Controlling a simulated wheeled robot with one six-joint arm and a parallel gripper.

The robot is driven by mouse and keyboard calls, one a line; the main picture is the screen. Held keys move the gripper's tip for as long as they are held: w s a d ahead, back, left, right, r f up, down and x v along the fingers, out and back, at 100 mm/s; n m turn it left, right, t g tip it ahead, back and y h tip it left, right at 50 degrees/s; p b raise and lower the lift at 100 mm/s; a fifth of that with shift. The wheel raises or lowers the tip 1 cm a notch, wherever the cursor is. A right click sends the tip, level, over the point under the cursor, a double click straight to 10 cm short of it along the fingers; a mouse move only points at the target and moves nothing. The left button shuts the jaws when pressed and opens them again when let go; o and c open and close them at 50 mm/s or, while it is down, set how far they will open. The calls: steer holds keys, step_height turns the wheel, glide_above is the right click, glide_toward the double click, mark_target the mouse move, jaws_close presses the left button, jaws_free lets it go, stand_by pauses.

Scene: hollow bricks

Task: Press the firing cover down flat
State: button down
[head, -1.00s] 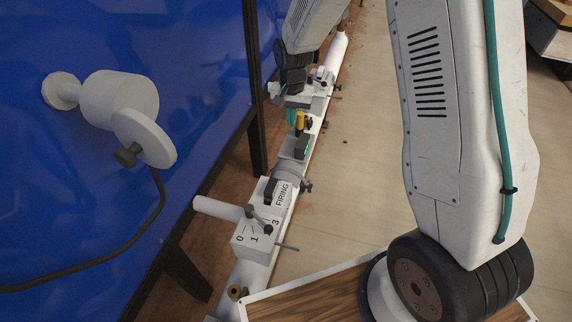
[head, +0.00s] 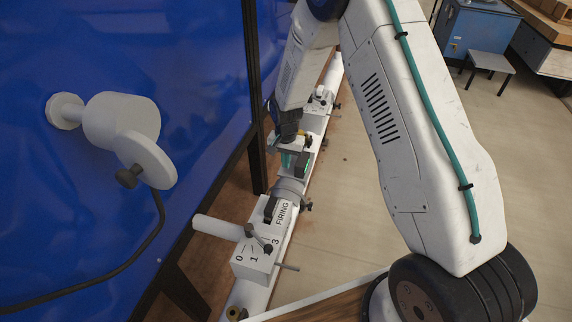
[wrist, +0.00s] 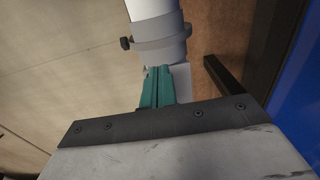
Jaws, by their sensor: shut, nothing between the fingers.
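The white box marked FIRING (head: 262,235) sits on the white pipe, with a black raised piece (head: 269,207) on its top beside the label. I cannot tell for certain which part is the firing cover. My gripper (head: 288,163), with teal fingers, is shut and empty at that small unit and hides part of it. I cannot tell whether it touches. In the wrist view the teal fingers (wrist: 157,88) point toward the pipe, beside a pale surface (wrist: 182,82).
A white cylinder (head: 217,228) and a lever (head: 257,238) stick out from the FIRING box. A grey collar (head: 289,189) lies between box and small unit. A blue wall (head: 70,220) with a white wheel fitting (head: 145,160) stands left.

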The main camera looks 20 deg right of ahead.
mark_target(286, 188)
step_height(286, 188, down, 12)
steer(key=shift+r, duration=0.25)
stand_by(0.3)
steer(key=shift+f, duration=0.95)
steer(key=shift+s, duration=0.1)
steer(key=shift+r, duration=0.1)
step_height(286, 188, up, 14)
